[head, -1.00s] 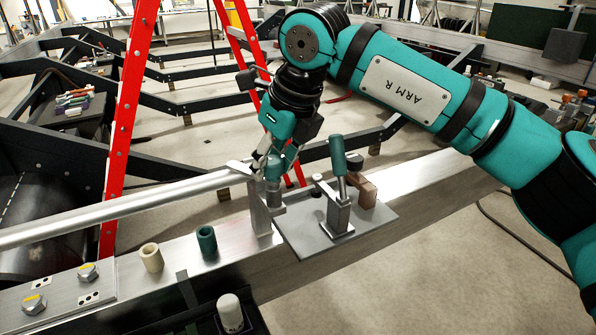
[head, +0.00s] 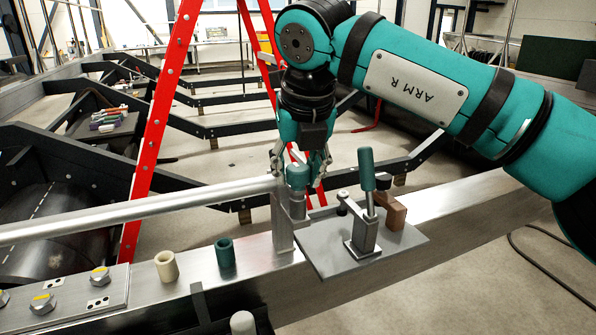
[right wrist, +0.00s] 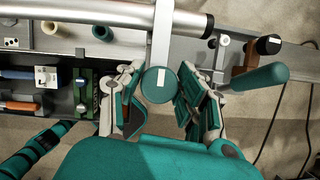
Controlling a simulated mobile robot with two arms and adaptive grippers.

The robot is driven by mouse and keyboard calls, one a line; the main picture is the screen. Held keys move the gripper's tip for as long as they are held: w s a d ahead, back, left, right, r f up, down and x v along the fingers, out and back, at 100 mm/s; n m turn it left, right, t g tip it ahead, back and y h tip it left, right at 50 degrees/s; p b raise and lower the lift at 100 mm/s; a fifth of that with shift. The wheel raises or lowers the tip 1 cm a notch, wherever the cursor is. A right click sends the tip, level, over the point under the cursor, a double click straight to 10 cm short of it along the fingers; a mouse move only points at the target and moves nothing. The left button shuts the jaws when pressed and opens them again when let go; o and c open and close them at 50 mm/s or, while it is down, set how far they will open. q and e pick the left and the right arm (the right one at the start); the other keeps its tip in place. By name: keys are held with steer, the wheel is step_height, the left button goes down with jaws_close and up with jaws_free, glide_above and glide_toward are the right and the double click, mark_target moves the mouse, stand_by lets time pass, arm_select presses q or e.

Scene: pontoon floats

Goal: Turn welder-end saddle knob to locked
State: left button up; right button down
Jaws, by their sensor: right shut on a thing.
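The teal saddle knob (head: 297,178) sits at the top of a grey upright saddle (head: 282,222) on the metal beam. A pale tube (head: 140,208) runs to this saddle from the left. My right gripper (head: 298,172) points down with its fingers on either side of the knob. In the right wrist view the round knob (right wrist: 155,92) is held between the two finger pads, and its white mark (right wrist: 161,78) lines up with the saddle bar. The gripper hides part of the knob's sides.
A toggle clamp with a teal handle (head: 367,170) stands on a grey plate (head: 330,255) close right of the knob, by a brown block (head: 392,213). Cream (head: 166,266) and teal (head: 225,253) sleeves stand left on the beam. A red ladder (head: 160,130) stands behind.

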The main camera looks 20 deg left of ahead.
stand_by(0.3)
steer(key=c, duration=0.9)
jaws_free()
steer(key=shift+o, duration=0.2)
steer(key=shift+r, duration=0.1)
steer(key=v, duration=1.2)
steer(key=shift+w, duration=0.1)
